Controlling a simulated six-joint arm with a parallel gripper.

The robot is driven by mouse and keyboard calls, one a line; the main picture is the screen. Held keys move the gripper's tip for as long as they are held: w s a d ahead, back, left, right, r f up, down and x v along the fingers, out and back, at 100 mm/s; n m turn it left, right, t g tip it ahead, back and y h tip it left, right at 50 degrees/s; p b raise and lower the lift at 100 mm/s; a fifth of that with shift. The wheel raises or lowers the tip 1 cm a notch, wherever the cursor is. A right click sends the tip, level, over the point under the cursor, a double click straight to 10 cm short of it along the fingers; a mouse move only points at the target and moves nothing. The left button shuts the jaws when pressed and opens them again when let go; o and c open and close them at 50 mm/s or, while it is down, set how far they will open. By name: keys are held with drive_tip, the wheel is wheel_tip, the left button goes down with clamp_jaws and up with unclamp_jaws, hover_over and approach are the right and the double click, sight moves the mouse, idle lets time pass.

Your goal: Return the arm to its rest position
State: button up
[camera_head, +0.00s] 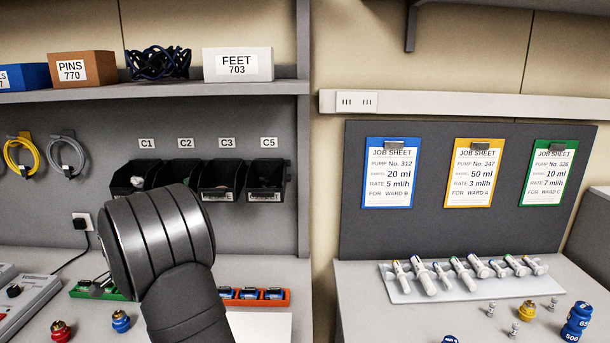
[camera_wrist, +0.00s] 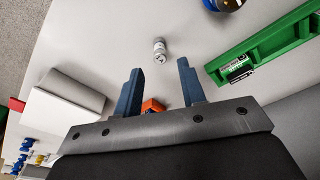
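My arm's dark ribbed joint (camera_head: 160,240) fills the lower left middle of the head view and hides part of the bench behind it. My gripper shows only in the wrist view (camera_wrist: 158,92). Its two blue fingers stand well apart, with nothing held between them. A small metal cylinder (camera_wrist: 160,48) is on the grey surface beyond the fingertips, apart from them. A small orange thing (camera_wrist: 152,106) shows between the finger bases, beyond the gripper.
A green tray (camera_wrist: 262,45) is at the right of the wrist view and a white block (camera_wrist: 62,108) at the left. In the head view, an orange tray (camera_head: 255,297) is right of my arm; black bins (camera_head: 220,180) hang behind. A rack of syringes (camera_head: 462,280) stands on the right bench.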

drive_tip(key=f, duration=0.5)
drive_tip(key=shift+w+d+f, duration=0.2)
drive_tip(key=shift+w+f, duration=0.05)
drive_tip(key=r, duration=0.4)
drive_tip(key=shift+w+d+r, duration=0.1)
drive_tip(key=shift+d+r, duration=0.1)
drive_tip(key=shift+r, duration=0.1)
drive_tip(key=w+d+r, duration=0.1)
drive_tip(key=d+r, duration=0.6)
drive_tip(key=d, duration=0.5)
drive_tip(key=w+d+f+m, duration=0.1)
drive_tip(key=w+d+m, duration=0.2)
drive_tip(key=d, duration=0.6)
drive_tip(key=w+d+m, duration=0.2)
drive_tip(key=d, duration=0.6)
drive_tip(key=s+d+m, duration=0.3)
drive_tip(key=d+m, duration=0.1)
drive_tip(key=d, duration=1.1)
drive_tip(key=s+d+f+m+g, duration=0.1)
drive_tip(key=s+d+m, duration=0.2)
drive_tip(key=d, duration=1.2)
drive_tip(key=shift+m+h, duration=0.4)
drive_tip(key=shift+m, duration=0.2)
drive_tip(key=shift+o, duration=0.5)
drive_tip(key=shift+d+f, duration=0.15)
